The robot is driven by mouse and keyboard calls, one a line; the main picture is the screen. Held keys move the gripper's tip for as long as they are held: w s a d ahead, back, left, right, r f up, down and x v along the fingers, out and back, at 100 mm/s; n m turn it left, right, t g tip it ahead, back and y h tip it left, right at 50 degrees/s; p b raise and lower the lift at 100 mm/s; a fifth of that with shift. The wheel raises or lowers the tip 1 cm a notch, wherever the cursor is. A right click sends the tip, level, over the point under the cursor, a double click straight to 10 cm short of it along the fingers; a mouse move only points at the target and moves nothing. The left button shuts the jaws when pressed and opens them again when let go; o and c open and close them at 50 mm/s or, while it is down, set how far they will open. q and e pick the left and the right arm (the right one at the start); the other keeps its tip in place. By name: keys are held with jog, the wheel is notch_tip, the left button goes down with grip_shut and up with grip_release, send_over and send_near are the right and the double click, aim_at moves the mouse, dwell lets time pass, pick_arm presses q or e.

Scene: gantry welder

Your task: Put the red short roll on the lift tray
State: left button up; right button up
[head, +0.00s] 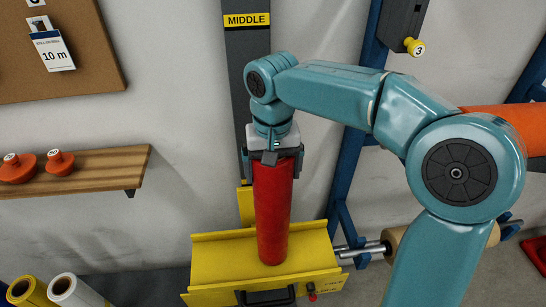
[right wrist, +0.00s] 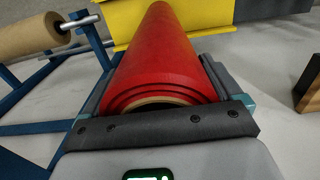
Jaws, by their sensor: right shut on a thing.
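The red short roll (head: 272,212) hangs upright below my right gripper (head: 272,156), which is shut on its upper end. In the right wrist view the roll (right wrist: 158,55) runs away from the jaws, with its brown core ring near the palm. The yellow lift tray (head: 215,262) is under the roll in the head view. The roll's lower end lies over the tray's middle; I cannot tell whether it touches. The tray also shows at the far end of the roll in the right wrist view (right wrist: 210,14). My left gripper is not in view.
A dark post with a MIDDLE label (head: 247,20) rises behind the tray. A blue rack (head: 352,165) with a brown roll on a bar stands to the right. A wooden shelf (head: 100,168) with orange pieces is at left. Yellow and white rolls (head: 62,286) stand lower left.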

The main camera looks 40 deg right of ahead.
jog(key=shift+f, duration=0.5)
jog(key=shift+f, duration=0.15)
jog(key=o, duration=1.7)
jog(key=shift+f, duration=0.15)
jog(key=shift+o, duration=0.2)
jog(key=shift+s, duration=0.15)
jog(key=shift+r, duration=0.2)
